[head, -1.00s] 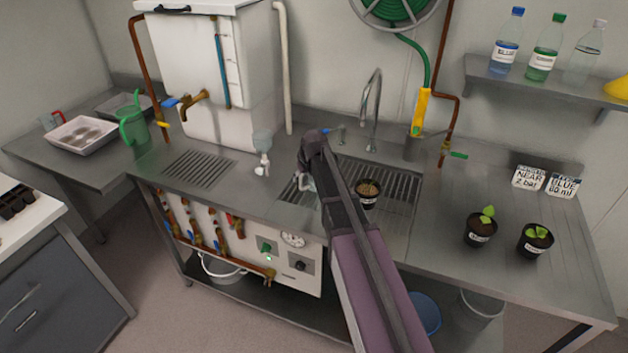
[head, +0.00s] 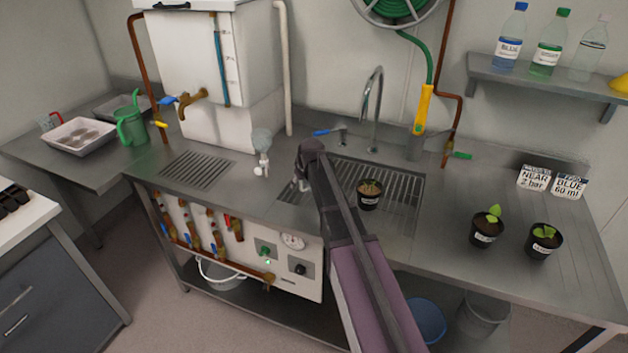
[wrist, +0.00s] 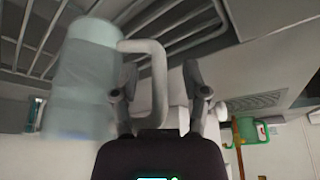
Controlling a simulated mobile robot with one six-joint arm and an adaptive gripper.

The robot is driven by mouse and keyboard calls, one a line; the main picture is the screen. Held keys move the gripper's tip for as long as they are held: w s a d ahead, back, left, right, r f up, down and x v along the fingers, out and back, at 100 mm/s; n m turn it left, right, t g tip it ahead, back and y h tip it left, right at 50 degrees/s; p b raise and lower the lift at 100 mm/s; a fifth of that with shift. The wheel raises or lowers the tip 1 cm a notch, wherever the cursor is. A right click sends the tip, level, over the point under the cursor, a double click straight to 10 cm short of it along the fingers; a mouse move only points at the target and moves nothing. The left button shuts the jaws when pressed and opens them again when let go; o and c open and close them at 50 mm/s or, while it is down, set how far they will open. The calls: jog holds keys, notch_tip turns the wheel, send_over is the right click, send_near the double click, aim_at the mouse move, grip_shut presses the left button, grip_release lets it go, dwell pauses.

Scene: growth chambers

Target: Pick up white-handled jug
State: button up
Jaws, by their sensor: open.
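The white-handled jug fills the left of the wrist view as a cloudy grey-blue body (wrist: 85,80), slightly blurred. Its pale loop handle (wrist: 158,58) sticks out to the right. My gripper (wrist: 159,72) is open, with one finger on each side of the handle's outer bar. I cannot tell whether a finger touches it. In the head view, my arm hides most of the jug; only a small pale part (head: 301,185) shows at the sink's left side. My fingertips are hidden there.
A potted plant (head: 370,193) stands on the sink grate just right of my arm. The tap (head: 376,110) rises behind. Two more pots (head: 487,230) (head: 543,241) stand on the right counter.

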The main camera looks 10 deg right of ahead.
grip_shut()
jog(key=shift+r+p, duration=0.4)
dwell(0.7)
jog(key=shift+r+p, duration=1.5)
jog(key=shift+p, duration=0.05)
jog(key=shift+s+d+r+p, duration=0.2)
jog(key=shift+s+d, duration=0.4)
jog(key=shift+s, duration=1.95)
jog(key=shift+s+d+r+p, duration=0.15)
jog(key=shift+s+d, duration=0.5)
jog(key=shift+s, duration=1.9)
jog(key=shift+s+d+r+p, duration=0.2)
jog(key=shift+s+d, duration=0.4)
jog(key=shift+s, duration=1.95)
jog(key=shift+s, duration=0.15)
